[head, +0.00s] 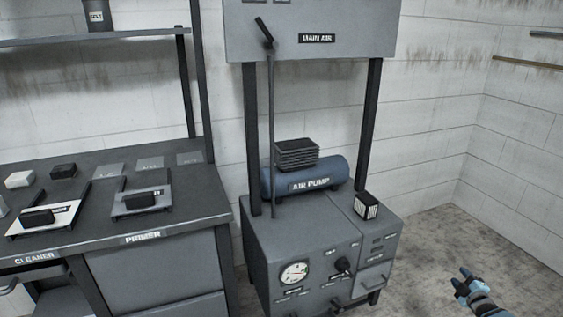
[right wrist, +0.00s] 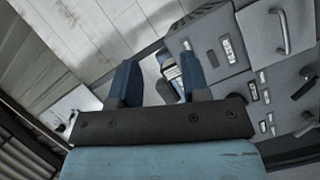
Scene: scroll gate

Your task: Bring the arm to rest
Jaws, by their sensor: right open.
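My right gripper (head: 465,281) is at the lower right of the head view, over the bare floor, to the right of the air pump cabinet and apart from it. Its two fingers are spread with nothing between them. In the right wrist view the blue fingers of the right gripper (right wrist: 162,82) are also apart and hold nothing. Most of the right arm is cut off by the frame's bottom edge. My left gripper does not show in either view.
The grey air pump cabinet (head: 290,250) carries a blue air pump (head: 335,175) and a small dark block (head: 366,205). The workbench (head: 180,220) stands at the left with trays and blocks. The floor (head: 440,235) at the right is clear up to the white wall (head: 440,130).

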